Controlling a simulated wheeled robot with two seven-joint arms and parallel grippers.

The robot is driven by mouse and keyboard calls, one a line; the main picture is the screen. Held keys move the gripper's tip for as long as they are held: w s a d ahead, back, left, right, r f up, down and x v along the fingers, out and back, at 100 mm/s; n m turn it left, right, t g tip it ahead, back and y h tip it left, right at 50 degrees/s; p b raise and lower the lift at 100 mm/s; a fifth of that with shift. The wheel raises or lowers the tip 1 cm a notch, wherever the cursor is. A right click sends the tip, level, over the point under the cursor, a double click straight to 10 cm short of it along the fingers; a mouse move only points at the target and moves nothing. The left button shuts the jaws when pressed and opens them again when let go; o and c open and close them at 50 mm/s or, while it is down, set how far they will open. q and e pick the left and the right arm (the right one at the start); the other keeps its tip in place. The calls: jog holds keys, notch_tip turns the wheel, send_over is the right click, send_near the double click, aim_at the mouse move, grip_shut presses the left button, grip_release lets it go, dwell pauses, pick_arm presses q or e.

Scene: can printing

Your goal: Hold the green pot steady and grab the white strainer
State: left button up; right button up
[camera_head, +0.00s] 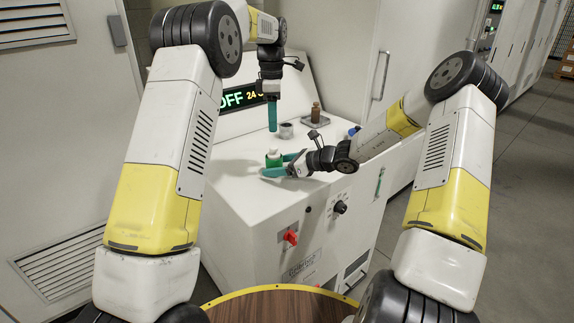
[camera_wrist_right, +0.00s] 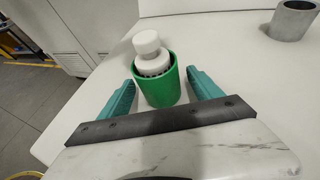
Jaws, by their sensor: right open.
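The green pot (camera_head: 273,161) stands upright on the white machine top, near its front left. It also shows in the right wrist view (camera_wrist_right: 159,92). The white strainer (camera_wrist_right: 150,60), with a round knob, sits in the pot's mouth. My right gripper (camera_head: 277,164) is open and low, with one teal finger on each side of the pot. In the right wrist view small gaps show between fingers and pot. My left gripper (camera_head: 272,128) points down, behind and above the pot. Its fingers overlap edge-on, so their opening is hidden.
A grey cup (camera_head: 286,131) stands behind the pot, close to my left gripper. A brown bottle (camera_head: 315,112) stands on a small plate farther back. A lit display (camera_head: 240,97) is behind. The front panel has a red switch (camera_head: 291,237) and black knob (camera_head: 340,207).

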jog(key=shift+w+a+f, duration=0.25)
jog(key=shift+w+a, duration=0.1)
jog(key=shift+a, duration=0.2)
jog(key=c, duration=1.4)
